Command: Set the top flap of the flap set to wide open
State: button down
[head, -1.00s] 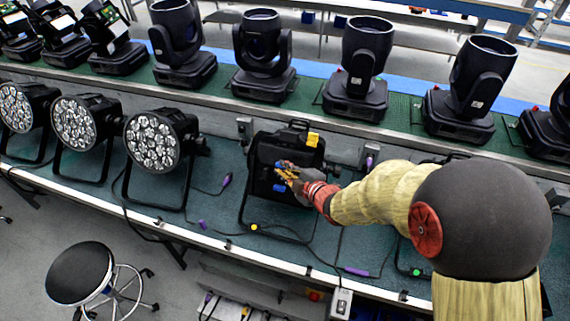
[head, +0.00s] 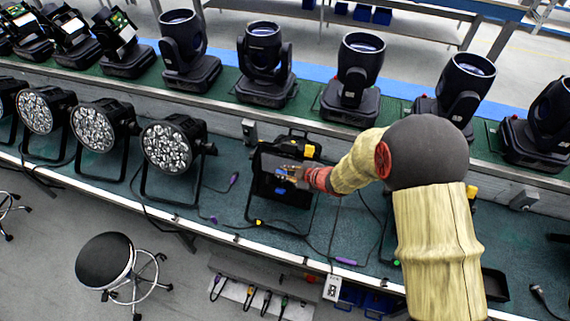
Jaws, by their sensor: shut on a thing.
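The flap set (head: 268,188) is a black, box-like frame of flaps on the front of a par can that stands on the dark green bench, in the middle of the head view. It carries small yellow and blue tabs. My gripper (head: 287,173) reaches in from the right and is shut on a flap by the upper blue tab. This seems to be the top flap. The fingertips are small and partly merge with the dark flaps, so the exact grip and the flap's angle are hard to tell.
Several par cans (head: 167,148) with bare lens faces stand to the left on the bench. Moving-head lights (head: 263,62) line the raised shelf behind. Thin cables with purple plugs lie around the flap set. A round stool (head: 104,261) stands on the floor in front.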

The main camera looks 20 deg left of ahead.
aim_at(290, 161)
jog(key=shift+w+r+m+g+h+p, duration=0.2)
jog(key=shift+r+m+g+p, duration=0.35)
jog(key=shift+p, duration=2.35)
jog(key=shift+w+r+m+g+h+p, duration=0.2)
jog(key=shift+r+g+p, duration=0.65)
jog(key=shift+p, duration=2)
jog(key=p, duration=0.1)
jog(key=g+p, duration=0.1)
jog(key=shift+w+a+r+m+p, duration=0.1)
jog(key=shift+w+r+m+p, duration=0.1)
jog(key=shift+r+m+p, duration=0.15)
jog(key=shift+w+r+m+g+p, duration=0.2)
jog(key=shift+w+m+g+p, duration=0.1)
jog(key=shift+g+p, duration=0.3)
jog(key=shift+w+r+m+g, duration=0.2)
jog(key=shift+w+m+g, duration=0.15)
jog(key=shift+g, duration=0.35)
jog(key=shift+w+a+r+m+g+b, duration=0.1)
jog(key=shift+w+r+m+g+b, duration=0.15)
jog(key=shift+w+m+g+b, duration=0.65)
jog(key=g+b, duration=0.1)
jog(key=w+g+b, duration=0.1)
jog(key=b, duration=0.1)
jog(key=shift+a+r+m, duration=0.1)
jog(key=shift+r+m, duration=0.1)
jog(key=shift+m, duration=0.05)
jog(key=shift+w+r+m+g+b, duration=0.3)
jog(key=shift+g+b, duration=0.4)
jog(key=shift+b, duration=0.15)
